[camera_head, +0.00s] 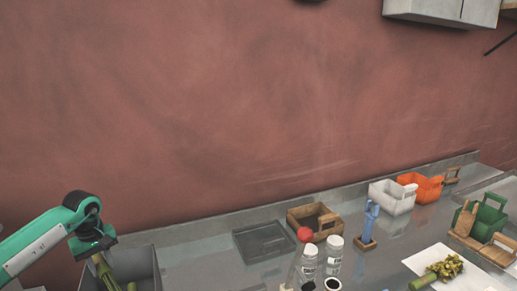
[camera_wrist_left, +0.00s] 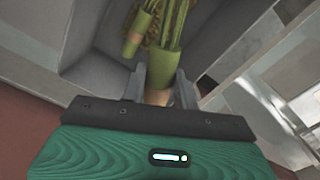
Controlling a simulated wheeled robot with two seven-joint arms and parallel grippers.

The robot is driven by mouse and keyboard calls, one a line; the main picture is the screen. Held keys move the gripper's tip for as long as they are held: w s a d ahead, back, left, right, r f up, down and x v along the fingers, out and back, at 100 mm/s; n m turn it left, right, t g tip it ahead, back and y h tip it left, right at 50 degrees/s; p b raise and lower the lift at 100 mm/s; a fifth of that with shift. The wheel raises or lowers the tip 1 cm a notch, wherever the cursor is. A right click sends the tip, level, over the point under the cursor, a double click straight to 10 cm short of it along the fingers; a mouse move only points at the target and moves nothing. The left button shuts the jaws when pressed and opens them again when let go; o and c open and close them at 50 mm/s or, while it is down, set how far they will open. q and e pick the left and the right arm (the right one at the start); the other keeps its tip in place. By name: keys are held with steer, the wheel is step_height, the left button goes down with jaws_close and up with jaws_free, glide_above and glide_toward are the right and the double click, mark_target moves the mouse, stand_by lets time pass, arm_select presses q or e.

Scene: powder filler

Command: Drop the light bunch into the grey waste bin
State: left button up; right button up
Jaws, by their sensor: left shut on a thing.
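The grey waste bin (camera_head: 149,268) stands at the bottom left of the head view, partly cut off by the frame. My left gripper (camera_head: 97,253) is above the bin's left part, pointing down. It is shut on the light bunch (camera_head: 105,272), a bundle of green stalks. In the left wrist view, the bunch (camera_wrist_left: 164,58) runs away from between the fingers (camera_wrist_left: 158,92), with a tan end at the jaws. The bin's grey walls (camera_wrist_left: 90,50) surround it there. A second short green piece (camera_wrist_left: 132,42) lies beside it. My right gripper is out of view.
Another leafy bunch (camera_head: 447,267) lies on a white sheet (camera_head: 470,282) at the right. A wooden box (camera_head: 300,220), white-lidded jars (camera_head: 309,262), a white basket (camera_head: 390,199), an orange basket (camera_head: 425,187) and a green basket (camera_head: 487,219) stand on the counter.

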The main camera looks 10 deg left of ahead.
arm_select(q)
steer(key=shift+f, duration=0.15)
steer(key=o, duration=1)
steer(key=shift+o, duration=0.3)
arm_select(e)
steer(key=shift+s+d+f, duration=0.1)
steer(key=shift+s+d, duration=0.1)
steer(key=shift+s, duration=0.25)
arm_select(q)
step_height(320, 180, up, 14)
steer(key=b, duration=0.3)
steer(key=shift+b, duration=0.3)
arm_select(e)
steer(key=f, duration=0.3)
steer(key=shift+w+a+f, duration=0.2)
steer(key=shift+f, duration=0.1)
